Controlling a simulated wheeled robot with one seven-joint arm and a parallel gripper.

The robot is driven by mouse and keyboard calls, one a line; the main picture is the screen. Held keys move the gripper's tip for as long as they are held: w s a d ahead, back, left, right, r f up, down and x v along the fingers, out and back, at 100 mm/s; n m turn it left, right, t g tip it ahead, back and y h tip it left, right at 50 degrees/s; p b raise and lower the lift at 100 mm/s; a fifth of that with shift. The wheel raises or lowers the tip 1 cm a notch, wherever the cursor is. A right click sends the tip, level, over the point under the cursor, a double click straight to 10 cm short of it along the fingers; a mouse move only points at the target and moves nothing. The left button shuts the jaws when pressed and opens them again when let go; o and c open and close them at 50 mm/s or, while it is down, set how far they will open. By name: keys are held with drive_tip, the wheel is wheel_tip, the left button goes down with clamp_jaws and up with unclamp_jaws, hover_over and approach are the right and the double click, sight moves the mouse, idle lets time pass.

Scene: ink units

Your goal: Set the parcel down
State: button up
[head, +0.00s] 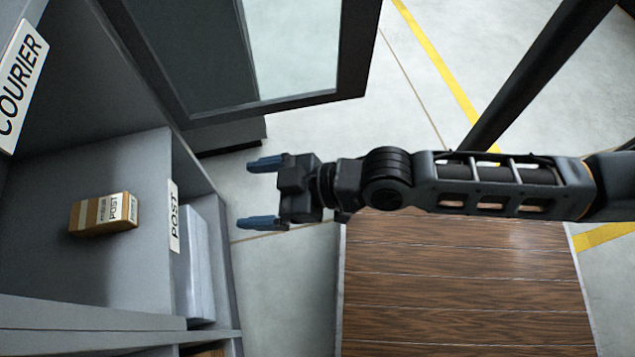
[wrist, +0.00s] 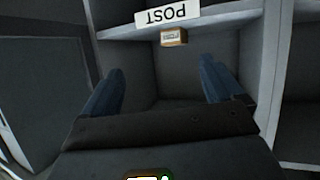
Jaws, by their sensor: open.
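The parcel (head: 104,213) is a small brown cardboard box with a white label reading POST. It rests on a grey cabinet shelf (head: 140,165) whose front edge carries a POST sign (head: 174,216). In the wrist view the parcel (wrist: 173,38) shows small, close to the upside-down POST sign (wrist: 167,14). My gripper (head: 262,193) is open and empty, its two blue fingers spread. It is outside the cabinet, to the right of the shelf and well apart from the parcel. The open fingers (wrist: 162,90) also show in the wrist view with nothing between them.
A COURIER sign (head: 20,82) marks another part of the cabinet at the upper left. A dark-framed glass door (head: 290,45) stands open behind. A white stack (head: 196,260) sits beside the POST sign. A wooden surface (head: 460,290) lies below my arm. Floor shows between.

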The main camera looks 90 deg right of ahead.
drive_tip(key=s+a+r+t, duration=0.1)
drive_tip(key=s+a+r, duration=0.2)
drive_tip(key=s+r, duration=0.7)
drive_tip(key=shift+s+a+m, duration=0.25)
drive_tip(key=shift+s+m, duration=0.05)
drive_tip(key=shift+s, duration=0.35)
